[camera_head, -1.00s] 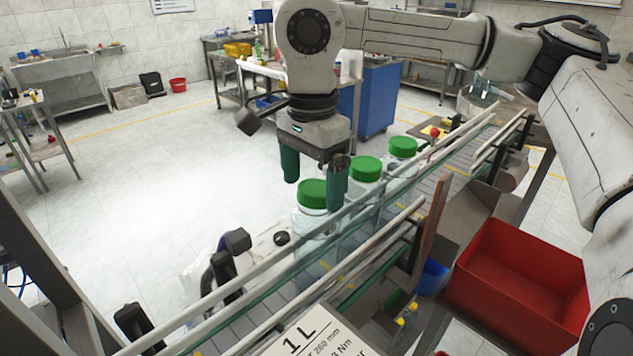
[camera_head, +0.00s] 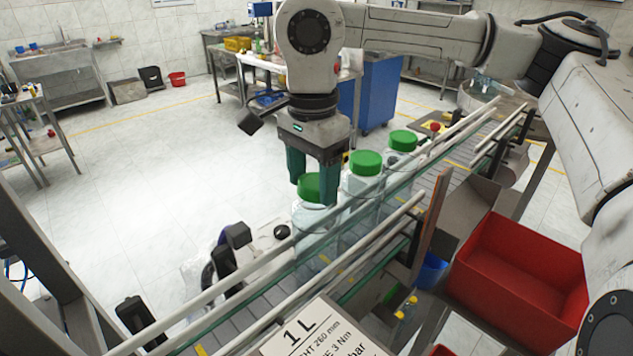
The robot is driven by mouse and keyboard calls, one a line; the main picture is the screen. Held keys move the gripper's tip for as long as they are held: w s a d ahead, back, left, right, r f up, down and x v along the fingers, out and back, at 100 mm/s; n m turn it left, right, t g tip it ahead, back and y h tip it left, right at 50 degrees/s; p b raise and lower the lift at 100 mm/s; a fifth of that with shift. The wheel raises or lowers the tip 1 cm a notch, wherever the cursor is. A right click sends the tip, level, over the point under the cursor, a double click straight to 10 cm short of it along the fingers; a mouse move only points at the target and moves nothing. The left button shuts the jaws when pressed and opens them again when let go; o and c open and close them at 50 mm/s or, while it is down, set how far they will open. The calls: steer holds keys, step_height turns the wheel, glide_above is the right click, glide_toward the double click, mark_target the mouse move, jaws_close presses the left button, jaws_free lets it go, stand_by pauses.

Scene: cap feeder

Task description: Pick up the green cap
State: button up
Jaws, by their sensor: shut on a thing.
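Several clear jars with green caps stand in a row on the conveyor. My gripper (camera_head: 313,188) points down, with its two dark green fingers closed on the green cap (camera_head: 311,190) of the nearest jar (camera_head: 312,218). This cap sits at the jar's mouth, and I see no gap between them. The right finger covers part of the cap. The second green cap (camera_head: 366,162) and the third green cap (camera_head: 403,140) sit on jars further back and to the right, apart from my gripper.
Metal guide rails (camera_head: 250,268) run along both sides of the conveyor. A red bin (camera_head: 520,268) is at the right, with a small blue bin (camera_head: 430,270) beside it. A white sign (camera_head: 318,335) reading 1 L is at the front. Open floor lies left of the conveyor.

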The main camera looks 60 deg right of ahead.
mark_target(312, 182)
steer(key=shift+r, duration=0.4)
step_height(312, 182, up, 2)
steer(key=shift+r+b, duration=0.1)
steer(key=shift+b, duration=0.2)
steer(key=s+a+r+b, duration=0.1)
steer(key=s+r, duration=0.2)
steer(key=s, duration=0.1)
steer(key=s+a+r+b, duration=0.1)
steer(key=s+a+r, duration=0.1)
steer(key=s+r, duration=0.1)
steer(key=s+a+r+b, duration=0.1)
steer(key=s+r+b, duration=0.1)
steer(key=s+r, duration=0.2)
steer(key=shift+s+a, duration=0.2)
steer(key=shift+s, duration=0.35)
steer(key=shift+s+a, duration=0.2)
steer(key=shift+s, duration=0.35)
